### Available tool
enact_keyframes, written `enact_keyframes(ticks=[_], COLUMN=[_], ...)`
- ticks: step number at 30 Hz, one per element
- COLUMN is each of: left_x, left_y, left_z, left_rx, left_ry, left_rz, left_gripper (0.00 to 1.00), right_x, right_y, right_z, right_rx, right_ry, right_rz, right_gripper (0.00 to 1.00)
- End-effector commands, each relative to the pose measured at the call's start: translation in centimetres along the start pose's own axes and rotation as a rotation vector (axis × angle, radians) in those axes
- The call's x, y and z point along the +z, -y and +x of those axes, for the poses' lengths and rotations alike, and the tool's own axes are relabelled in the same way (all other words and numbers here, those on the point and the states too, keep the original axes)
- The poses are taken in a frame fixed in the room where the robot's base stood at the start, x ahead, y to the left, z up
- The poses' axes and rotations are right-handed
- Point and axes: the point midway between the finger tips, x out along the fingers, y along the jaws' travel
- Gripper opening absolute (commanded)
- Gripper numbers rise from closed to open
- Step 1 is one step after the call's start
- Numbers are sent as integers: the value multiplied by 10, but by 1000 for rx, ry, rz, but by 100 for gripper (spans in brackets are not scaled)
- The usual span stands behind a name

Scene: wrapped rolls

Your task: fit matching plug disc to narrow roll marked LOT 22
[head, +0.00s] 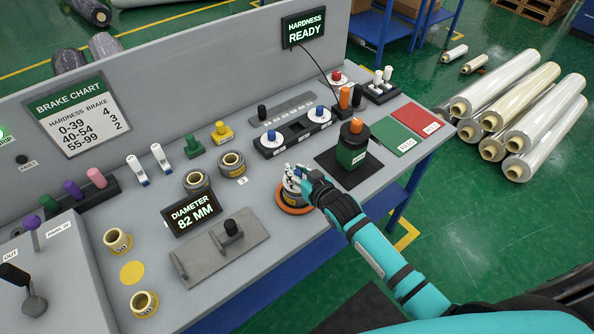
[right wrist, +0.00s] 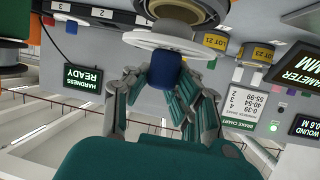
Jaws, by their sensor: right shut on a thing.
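My right gripper (head: 305,182) (right wrist: 165,92) is shut on the blue knob (right wrist: 165,68) of a white plug disc (right wrist: 172,43). The disc is against or just off the end of a roll (right wrist: 188,10); I cannot tell whether it is seated. In the head view the gripper's fingers are over a roll on a round orange-rimmed stand (head: 293,209) at the bench front, hiding most of the disc. The roll's lot label is not readable. Two rolls stand behind, marked LOT 21 (right wrist: 215,42) and LOT 23 (right wrist: 262,53). My left gripper is not in view.
A black tray (head: 297,133) holds two blue-knobbed discs, with an empty place between them. A green block with an orange-topped cylinder (head: 352,145) stands close right of my gripper. A diameter display (head: 191,214) and a grey plate with handle (head: 195,262) lie left.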

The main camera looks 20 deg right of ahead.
Motion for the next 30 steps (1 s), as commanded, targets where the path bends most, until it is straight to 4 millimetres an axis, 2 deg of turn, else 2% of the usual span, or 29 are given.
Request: enact_keyframes(ticks=[29,30], left_x=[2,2], left_y=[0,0], left_z=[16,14], left_rx=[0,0], left_ry=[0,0], left_rz=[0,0], left_gripper=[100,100], right_x=[23,22], right_y=[-2,-1], right_z=[9,9], right_rx=[0,0], right_ry=[-1,-1], right_rz=[0,0], right_gripper=[0,24])
